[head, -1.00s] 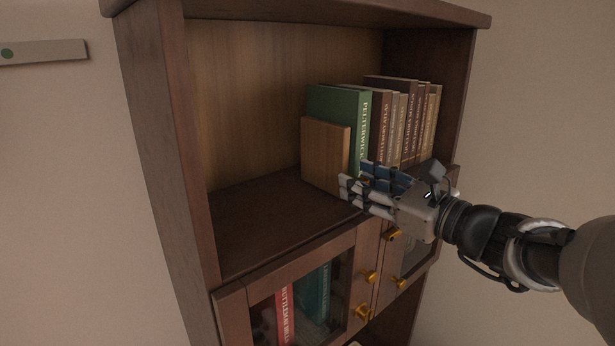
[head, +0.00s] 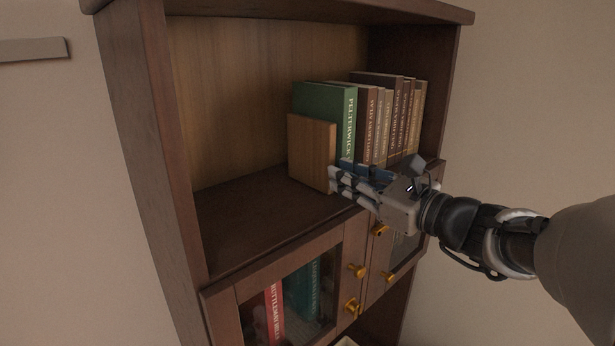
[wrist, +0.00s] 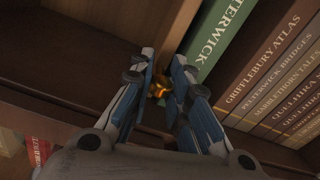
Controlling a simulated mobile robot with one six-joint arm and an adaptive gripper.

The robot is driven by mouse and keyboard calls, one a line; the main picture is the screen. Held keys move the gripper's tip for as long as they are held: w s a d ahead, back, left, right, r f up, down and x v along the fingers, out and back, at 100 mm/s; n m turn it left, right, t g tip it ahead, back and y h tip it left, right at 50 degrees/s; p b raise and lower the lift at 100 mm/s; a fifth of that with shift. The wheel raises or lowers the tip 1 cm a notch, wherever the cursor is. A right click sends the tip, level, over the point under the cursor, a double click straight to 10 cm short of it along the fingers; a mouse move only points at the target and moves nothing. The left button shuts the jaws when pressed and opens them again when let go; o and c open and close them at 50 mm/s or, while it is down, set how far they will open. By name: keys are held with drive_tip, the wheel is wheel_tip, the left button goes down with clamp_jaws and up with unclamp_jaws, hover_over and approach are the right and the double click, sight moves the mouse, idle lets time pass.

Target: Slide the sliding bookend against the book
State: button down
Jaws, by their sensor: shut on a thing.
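The sliding bookend (head: 312,152) is an upright plain wooden block on the open shelf, just left of the green book (head: 325,96). My gripper (head: 336,182) is at the bookend's lower front edge, shut on it. In the wrist view, the bookend (wrist: 150,20) rises between my fingertips (wrist: 163,60), and the green book (wrist: 220,35) is close on the right. The fingers hide the lower front of the bookend and book. I cannot tell whether bookend and book touch.
More books (head: 390,115) stand in a row right of the green one. The shelf (head: 245,215) is bare left of the bookend. Below are glazed doors with brass knobs (head: 357,271), close under my gripper. The cabinet's left side panel (head: 150,150) bounds the shelf.

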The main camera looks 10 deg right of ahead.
idle(0.4)
drive_tip(key=shift+w+d+b, duration=0.15)
drive_tip(key=shift+d+b, duration=0.1)
drive_tip(key=shift+b, duration=0.05)
drive_tip(key=c, duration=1.8)
unclamp_jaws()
drive_tip(key=o, duration=0.3)
drive_tip(key=shift+d, duration=0.2)
drive_tip(key=v, duration=1.1)
drive_tip(key=shift+s, duration=0.4)
